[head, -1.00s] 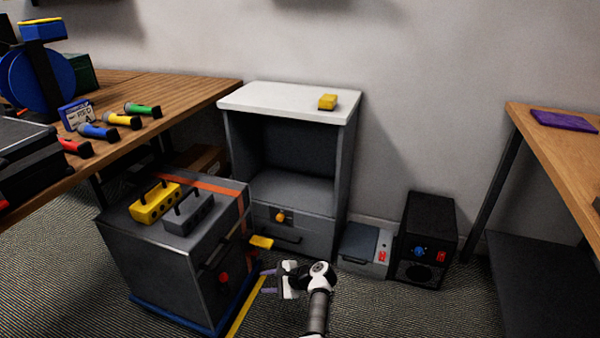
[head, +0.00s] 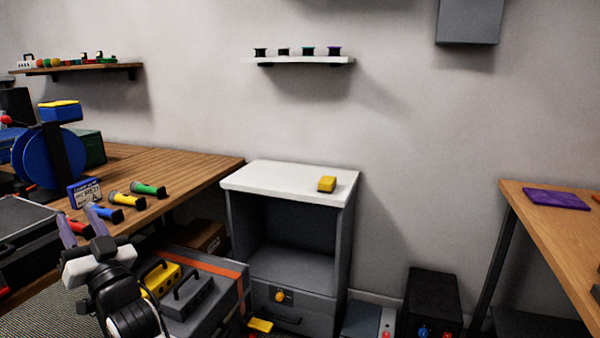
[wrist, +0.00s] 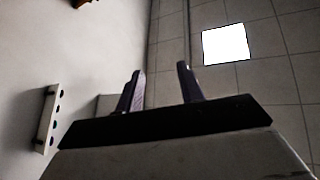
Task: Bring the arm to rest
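My gripper (head: 82,222) is raised at the lower left of the head view, in front of the wooden workbench and the dark grey cabinet (head: 233,272). Its two purple-grey fingers point up and stand apart. In the wrist view, the fingers (wrist: 160,90) are open with nothing between them. Behind them are the wall, the ceiling and a bright ceiling panel (wrist: 225,44). My arm hides part of the cabinet top and of the bench's front edge.
Another wooden table (head: 540,225) with a purple pad (head: 556,198) is at right. A wall shelf (head: 300,61) is above.

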